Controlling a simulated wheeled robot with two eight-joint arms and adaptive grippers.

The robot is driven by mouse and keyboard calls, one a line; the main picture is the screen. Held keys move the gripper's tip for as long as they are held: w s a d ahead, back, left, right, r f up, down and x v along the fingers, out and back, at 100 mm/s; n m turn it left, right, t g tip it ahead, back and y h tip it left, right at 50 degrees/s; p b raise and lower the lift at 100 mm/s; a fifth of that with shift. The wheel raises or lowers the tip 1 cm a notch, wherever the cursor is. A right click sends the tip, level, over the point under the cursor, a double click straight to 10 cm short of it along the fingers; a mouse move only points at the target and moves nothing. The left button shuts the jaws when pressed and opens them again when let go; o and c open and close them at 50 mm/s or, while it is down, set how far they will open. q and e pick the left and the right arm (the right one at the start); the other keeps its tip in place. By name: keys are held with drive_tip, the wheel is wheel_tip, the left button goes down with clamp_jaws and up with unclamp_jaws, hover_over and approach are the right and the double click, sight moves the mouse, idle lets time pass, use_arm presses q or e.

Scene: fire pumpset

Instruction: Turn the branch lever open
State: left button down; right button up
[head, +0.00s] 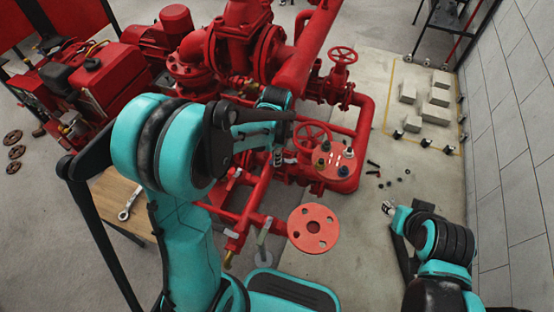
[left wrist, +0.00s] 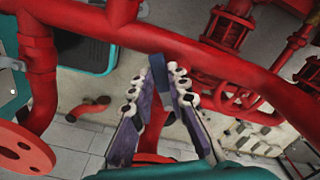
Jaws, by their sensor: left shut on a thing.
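My left gripper (left wrist: 166,92) shows large in the left wrist view, its two fingers shut on a dark blue-grey lever (left wrist: 158,68) just under a red pipe. In the head view the left gripper (head: 279,156) is mostly hidden by my teal forearm and sits among the red branch pipes. The lever cannot be made out there. My right gripper (head: 388,208) is low at the right in the head view, away from the pipes. Its fingers are too small to tell whether they are open.
A red flange disc (head: 313,228) is in front. Loose bolts (head: 373,163) lie on the floor. Pale blocks (head: 436,113) stand at the right. A wrench (head: 130,203) lies on a wooden board (head: 112,190).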

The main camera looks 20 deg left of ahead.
use_arm(q)
drive_tip(key=w+m, duration=0.1)
drive_tip(key=m, duration=0.2)
drive_tip(key=shift+w+a, duration=0.4)
drive_tip(key=shift+w+m, duration=0.35)
drive_tip(key=shift+m, duration=0.45)
drive_tip(key=shift+w+m, duration=0.35)
drive_tip(key=shift+m, duration=0.45)
drive_tip(key=c, duration=1.5)
unclamp_jaws()
drive_tip(key=shift+a, duration=0.1)
drive_tip(key=shift+o, duration=0.2)
wheel_tip(320, 180, up, 12)
